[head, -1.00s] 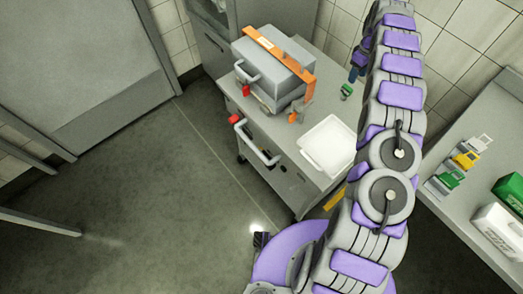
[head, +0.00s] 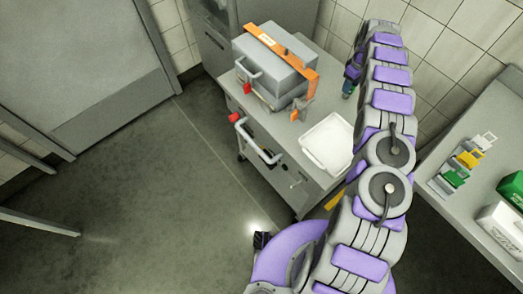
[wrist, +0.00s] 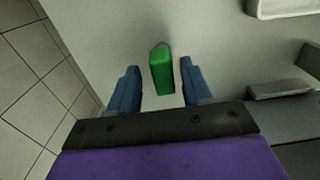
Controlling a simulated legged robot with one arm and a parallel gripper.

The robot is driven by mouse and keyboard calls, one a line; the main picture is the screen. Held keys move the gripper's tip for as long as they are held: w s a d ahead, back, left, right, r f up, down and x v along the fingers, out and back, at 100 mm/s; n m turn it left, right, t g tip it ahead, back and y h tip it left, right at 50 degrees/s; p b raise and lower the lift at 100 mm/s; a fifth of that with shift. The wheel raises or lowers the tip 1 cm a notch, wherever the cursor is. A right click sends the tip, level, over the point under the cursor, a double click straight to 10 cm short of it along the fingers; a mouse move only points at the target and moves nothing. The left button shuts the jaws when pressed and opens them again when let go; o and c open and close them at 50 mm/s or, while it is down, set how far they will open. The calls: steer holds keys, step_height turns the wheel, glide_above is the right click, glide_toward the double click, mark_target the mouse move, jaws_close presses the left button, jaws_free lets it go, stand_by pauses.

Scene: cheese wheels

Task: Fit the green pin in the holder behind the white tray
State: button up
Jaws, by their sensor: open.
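The green pin (wrist: 162,72) is on the grey cart top, between the two blue fingers of my open gripper (wrist: 160,67) in the wrist view. A gap shows on each side of it; I cannot tell how far the fingertips are above the cart top. In the head view my gripper (head: 352,78) is over the back right of the cart, and only a bit of the green pin (head: 347,90) shows below it. The white tray (head: 328,143) lies at the cart's front right and its edge shows in the wrist view (wrist: 283,14). I cannot clearly make out the holder.
A grey case with an orange strip (head: 272,62) fills the cart's left part. A small orange and grey piece (head: 299,109) stands beside it. A tiled wall is close behind my gripper. A side bench (head: 455,215) at right bears white, yellow and green items.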

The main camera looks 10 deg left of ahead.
steer(key=shift+a+f, duration=0.2)
steer(key=shift+a, duration=0.4)
steer(key=shift+d+f, duration=0.15)
steer(key=shift+d, duration=0.8)
steer(key=shift+a, duration=0.6)
steer(key=shift+c, duration=0.8)
steer(key=shift+d, duration=0.35)
steer(key=c, duration=0.6)
jaws_close()
